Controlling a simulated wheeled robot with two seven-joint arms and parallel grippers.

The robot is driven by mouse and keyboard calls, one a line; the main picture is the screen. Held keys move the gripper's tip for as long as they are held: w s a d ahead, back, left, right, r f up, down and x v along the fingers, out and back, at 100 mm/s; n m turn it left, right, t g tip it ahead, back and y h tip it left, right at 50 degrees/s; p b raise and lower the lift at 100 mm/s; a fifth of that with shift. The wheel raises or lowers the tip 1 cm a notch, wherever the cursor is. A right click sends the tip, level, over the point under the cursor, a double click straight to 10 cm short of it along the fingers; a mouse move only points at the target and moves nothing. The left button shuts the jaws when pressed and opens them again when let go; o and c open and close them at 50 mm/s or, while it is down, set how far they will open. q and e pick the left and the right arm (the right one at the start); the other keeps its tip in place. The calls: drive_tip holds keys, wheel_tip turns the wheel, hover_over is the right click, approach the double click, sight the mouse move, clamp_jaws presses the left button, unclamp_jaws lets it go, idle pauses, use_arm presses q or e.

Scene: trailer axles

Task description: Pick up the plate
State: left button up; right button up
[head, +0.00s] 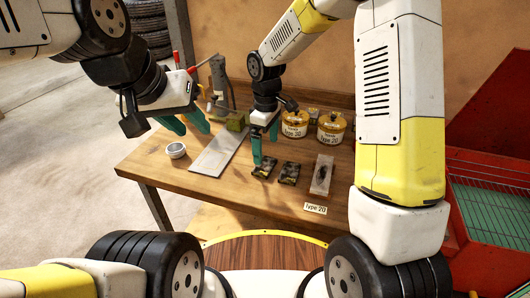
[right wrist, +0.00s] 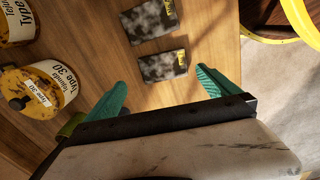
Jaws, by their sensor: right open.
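A flat silver-grey plate (head: 217,154) lies on the wooden table in the head view, left of the table's middle. My right gripper (head: 265,146) is open and empty over the table, just right of the plate. In the right wrist view its two teal fingers (right wrist: 163,88) are spread apart with nothing between them but table top, and the plate does not show there. My left gripper (head: 185,124) hangs at the table's back left, left of the plate, with its teal fingers apart and nothing visible between them.
Two dark mottled packets (head: 289,173) lie right of the plate. A grey block with a black piece (head: 321,177) lies further right. A small white bowl (head: 176,150) stands left. Yellow tins (head: 331,128) and a green block (head: 237,121) stand behind. A red bin (head: 500,150) stands right.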

sight(265, 165)
drive_tip(key=f, duration=0.6)
drive_tip(key=shift+s+a+f, duration=0.15)
drive_tip(key=shift+s+a, duration=0.05)
drive_tip(key=shift+s, duration=0.1)
drive_tip(key=shift+c, duration=0.4)
drive_tip(key=c, duration=1.9)
